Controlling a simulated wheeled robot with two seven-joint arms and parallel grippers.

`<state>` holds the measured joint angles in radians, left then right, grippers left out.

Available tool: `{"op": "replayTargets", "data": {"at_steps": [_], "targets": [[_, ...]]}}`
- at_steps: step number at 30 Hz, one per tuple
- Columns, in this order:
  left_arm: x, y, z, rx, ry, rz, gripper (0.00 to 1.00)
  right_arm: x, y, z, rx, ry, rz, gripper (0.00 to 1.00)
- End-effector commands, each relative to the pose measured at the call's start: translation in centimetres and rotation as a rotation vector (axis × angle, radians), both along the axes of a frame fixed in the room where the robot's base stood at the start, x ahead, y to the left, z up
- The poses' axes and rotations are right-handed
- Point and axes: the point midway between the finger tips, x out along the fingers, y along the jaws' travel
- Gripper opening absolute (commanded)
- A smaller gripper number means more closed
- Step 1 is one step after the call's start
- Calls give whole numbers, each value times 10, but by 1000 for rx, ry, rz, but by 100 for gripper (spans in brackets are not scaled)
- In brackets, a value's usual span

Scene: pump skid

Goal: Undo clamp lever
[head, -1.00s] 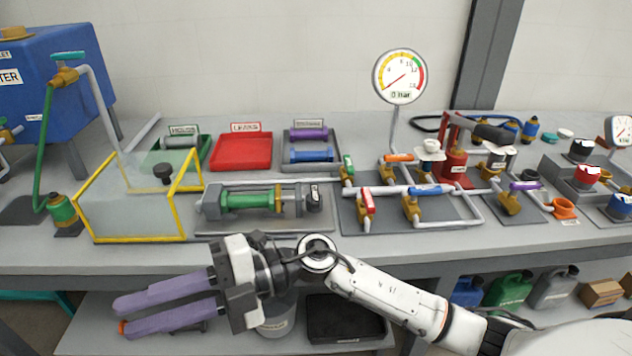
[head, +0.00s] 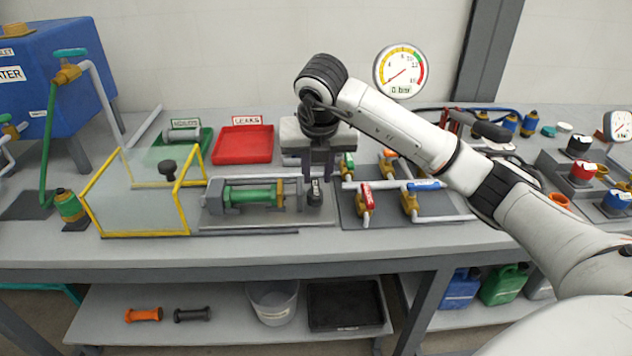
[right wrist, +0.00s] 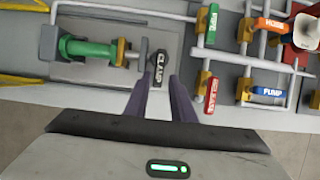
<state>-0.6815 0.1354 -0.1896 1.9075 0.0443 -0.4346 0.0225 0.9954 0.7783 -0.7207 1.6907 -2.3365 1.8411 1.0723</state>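The clamp lever (head: 315,191) is a short black handle marked CLAMP at the right end of the green cylinder's fixture (head: 215,217). It also shows in the right wrist view (right wrist: 157,72), above and between my fingertips. My right gripper (head: 318,178) points down over the lever, its two purple fingers apart. In the right wrist view the gripper (right wrist: 158,83) is open, with a visible gap on each side of the lever. A green cylinder (head: 247,196) lies in the fixture. My left gripper is not in view.
Valve pipework with a red handle (head: 367,196) and blue handle (head: 424,185) stands close right of the lever. A yellow-framed clear guard (head: 186,200) stands to the left. A red tray (head: 242,146) is behind. The bench's front strip is clear.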

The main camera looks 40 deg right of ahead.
Motion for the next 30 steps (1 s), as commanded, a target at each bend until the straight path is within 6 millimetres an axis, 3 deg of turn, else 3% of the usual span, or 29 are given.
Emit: {"op": "replayTargets", "data": {"at_steps": [3,9,20,24,30], "targets": [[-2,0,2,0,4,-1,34,6,-4,-20,1,4,1,23],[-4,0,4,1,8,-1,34,14,-8,-41,2,1,3,23],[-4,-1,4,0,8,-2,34,16,-9,-46,2,0,5,23],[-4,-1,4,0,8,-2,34,16,-9,-46,2,0,4,0],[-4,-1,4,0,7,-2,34,16,-9,-46,2,0,9,0]]}}
